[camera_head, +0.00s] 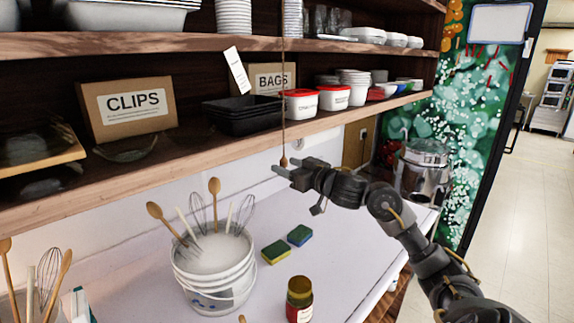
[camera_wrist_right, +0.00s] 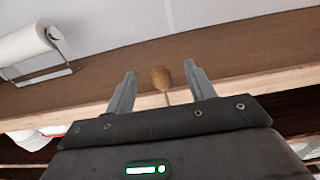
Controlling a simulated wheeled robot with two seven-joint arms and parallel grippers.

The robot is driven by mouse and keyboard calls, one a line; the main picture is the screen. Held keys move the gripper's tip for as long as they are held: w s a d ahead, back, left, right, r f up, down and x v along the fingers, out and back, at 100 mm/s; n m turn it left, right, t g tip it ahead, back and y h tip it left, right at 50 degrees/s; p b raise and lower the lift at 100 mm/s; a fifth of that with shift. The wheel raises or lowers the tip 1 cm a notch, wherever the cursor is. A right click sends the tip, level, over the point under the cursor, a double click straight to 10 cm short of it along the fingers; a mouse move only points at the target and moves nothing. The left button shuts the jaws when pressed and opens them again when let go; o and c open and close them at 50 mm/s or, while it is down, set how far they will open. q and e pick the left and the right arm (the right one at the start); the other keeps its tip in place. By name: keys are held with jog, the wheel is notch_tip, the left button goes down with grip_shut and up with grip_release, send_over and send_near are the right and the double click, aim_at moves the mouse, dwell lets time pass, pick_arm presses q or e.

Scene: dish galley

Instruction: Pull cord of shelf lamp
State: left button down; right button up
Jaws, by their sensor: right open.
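The lamp's pull cord (camera_head: 283,100) hangs down in front of the shelves in the head view, with a small brown wooden knob (camera_head: 284,162) at its lower end. My right gripper (camera_head: 284,168) is at the height of the knob, its fingers pointing left. In the right wrist view the knob (camera_wrist_right: 161,78) shows between the two open fingertips of the right gripper (camera_wrist_right: 160,80), apart from both fingers, with a short piece of cord below it in the picture. The lamp itself is not visible. My left gripper is not in view.
The lower shelf edge (camera_head: 180,152) runs close behind the cord. Below are a white counter (camera_head: 340,225), a white bucket (camera_head: 214,280) with whisks and spoons, two sponges (camera_head: 275,251) and a jar (camera_head: 299,300). A paper towel roll (camera_wrist_right: 25,42) is near the shelf underside.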

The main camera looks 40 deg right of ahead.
jog(key=shift+s, duration=0.1)
dwell(0.3)
jog(key=s+p, duration=0.1)
jog(key=s, duration=0.6)
jog(key=shift+s+d+p, duration=0.35)
jog(key=shift+s+p, duration=0.05)
dwell(0.4)
